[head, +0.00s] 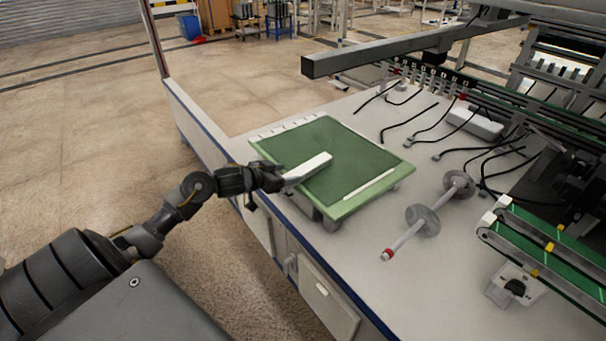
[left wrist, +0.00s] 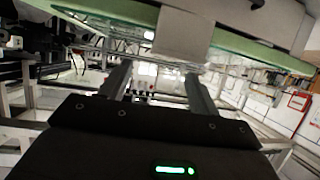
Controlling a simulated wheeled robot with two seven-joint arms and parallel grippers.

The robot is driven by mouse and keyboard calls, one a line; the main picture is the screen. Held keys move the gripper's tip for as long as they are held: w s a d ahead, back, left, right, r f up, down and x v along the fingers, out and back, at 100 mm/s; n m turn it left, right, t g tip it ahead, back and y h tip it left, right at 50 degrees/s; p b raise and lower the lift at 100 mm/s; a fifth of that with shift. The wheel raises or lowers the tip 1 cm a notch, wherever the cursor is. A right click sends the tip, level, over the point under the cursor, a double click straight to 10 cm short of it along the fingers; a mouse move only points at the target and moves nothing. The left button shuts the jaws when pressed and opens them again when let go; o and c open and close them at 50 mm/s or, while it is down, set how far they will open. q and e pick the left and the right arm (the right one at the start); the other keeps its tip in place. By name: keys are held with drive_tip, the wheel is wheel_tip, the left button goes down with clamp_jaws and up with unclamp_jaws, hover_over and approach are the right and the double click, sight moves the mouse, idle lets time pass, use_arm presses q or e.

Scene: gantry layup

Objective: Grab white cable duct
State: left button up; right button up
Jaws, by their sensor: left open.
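The white cable duct (head: 310,167) is a short white bar on the green board (head: 340,150). Its near end points toward the board's front left edge. My left gripper (head: 279,182) is at that near end, beside the board's edge. In the left wrist view the duct's end (left wrist: 183,36) is a pale block just beyond the fingertips. The two fingers of my left gripper (left wrist: 157,76) are apart, with nothing clearly between them. Whether a finger touches the duct cannot be told. My right gripper is not in view.
A thin white strip (head: 369,185) lies along the board's right side. A grey rod with discs (head: 422,220), black cables (head: 409,120) and a green conveyor (head: 548,245) are to the right. A grey beam (head: 400,54) hangs over the table's far side.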

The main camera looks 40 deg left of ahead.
sight(299, 171)
use_arm(q)
drive_tip(key=shift+b+x, duration=0.5)
drive_tip(key=shift+x, duration=2.1)
drive_tip(key=shift+a+f, duration=0.2)
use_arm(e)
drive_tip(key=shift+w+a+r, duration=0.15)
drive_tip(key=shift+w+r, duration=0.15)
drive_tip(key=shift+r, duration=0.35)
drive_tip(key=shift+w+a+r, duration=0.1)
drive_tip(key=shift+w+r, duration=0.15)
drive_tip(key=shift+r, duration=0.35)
use_arm(q)
drive_tip(key=c, duration=1.1)
drive_tip(key=shift+r, duration=0.1)
